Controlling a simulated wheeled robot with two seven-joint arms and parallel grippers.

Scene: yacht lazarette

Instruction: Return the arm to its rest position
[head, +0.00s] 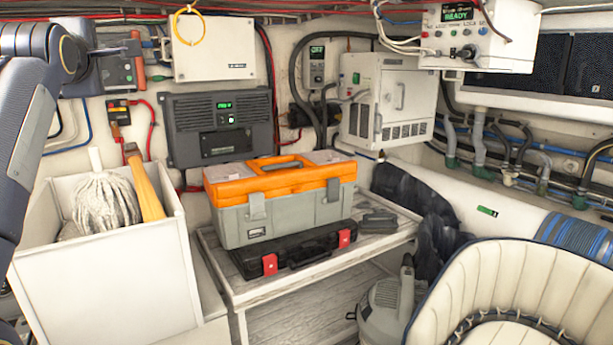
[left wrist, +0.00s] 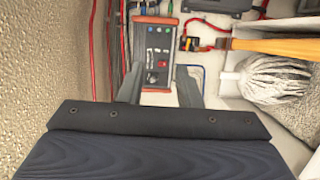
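My left arm comes in from the left edge of the head view, raised high. Its dark left gripper (head: 122,50) is near the wall at the upper left. In the left wrist view, the two grey fingers of the left gripper (left wrist: 160,88) stand apart with nothing held between them. Beyond them is a grey control panel with orange-red edges (left wrist: 157,50), with buttons and a knob; it shows partly behind the gripper in the head view (head: 118,74). I cannot tell the gap between the fingertips and the panel. My right gripper is in neither view.
A white bin (head: 110,275) with a mop head (head: 105,202) stands below the left gripper. An orange-lidded toolbox (head: 283,215) and a black case (head: 292,252) sit on a bench (head: 262,292). Cables and a white wall box (head: 213,50) are close right of the gripper.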

